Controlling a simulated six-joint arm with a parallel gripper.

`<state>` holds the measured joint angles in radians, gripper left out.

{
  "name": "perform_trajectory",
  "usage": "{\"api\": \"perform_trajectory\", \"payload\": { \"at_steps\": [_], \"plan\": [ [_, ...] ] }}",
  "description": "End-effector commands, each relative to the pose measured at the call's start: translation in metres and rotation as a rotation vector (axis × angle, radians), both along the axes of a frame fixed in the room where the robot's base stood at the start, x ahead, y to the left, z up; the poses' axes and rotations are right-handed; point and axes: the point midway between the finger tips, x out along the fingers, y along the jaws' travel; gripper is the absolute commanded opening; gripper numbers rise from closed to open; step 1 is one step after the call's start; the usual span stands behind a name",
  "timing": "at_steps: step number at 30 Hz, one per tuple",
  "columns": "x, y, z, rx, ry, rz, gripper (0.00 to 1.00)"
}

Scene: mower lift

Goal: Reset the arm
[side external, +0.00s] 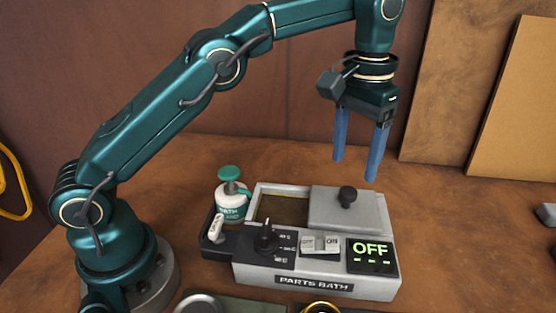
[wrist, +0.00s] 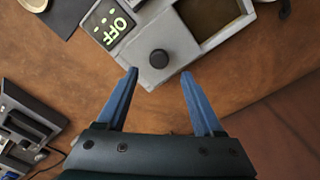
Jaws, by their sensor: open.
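My gripper (side external: 354,164) has two blue fingers, open and empty, pointing down in the air above and behind the parts bath. In the wrist view my gripper (wrist: 158,75) shows its fingers spread apart with nothing between them. The parts bath (side external: 315,285) is a grey box on the bench with a display reading OFF (side external: 371,254). Its grey lid (side external: 375,210) with a black knob (side external: 347,196) covers the right part of the basin, and the left part is uncovered. The lid knob (wrist: 159,58) also shows in the wrist view, apart from the fingers.
A white bottle with a green pump top (side external: 230,200) stands at the bath's left. Boards (side external: 515,100) lean at the back right. A yellow cable (side external: 12,185) hangs at the far left. A dark device (wrist: 25,125) sits at the wrist view's left. Brown bench behind the bath is clear.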

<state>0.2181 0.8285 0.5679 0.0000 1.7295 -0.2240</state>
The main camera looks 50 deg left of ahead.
Motion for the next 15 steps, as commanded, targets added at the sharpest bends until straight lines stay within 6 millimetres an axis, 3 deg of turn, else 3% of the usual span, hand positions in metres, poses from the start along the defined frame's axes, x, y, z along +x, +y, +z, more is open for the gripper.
{"api": "perform_trajectory", "payload": {
  "at_steps": [4,9,15],
  "plan": [
    [-0.004,0.01,0.037,-0.017,-0.078,0.023,0.69],
    [-0.029,0.028,0.08,-0.028,-0.151,0.054,0.69],
    [-0.068,0.047,0.107,-0.036,-0.238,0.074,0.69]
  ]
}}
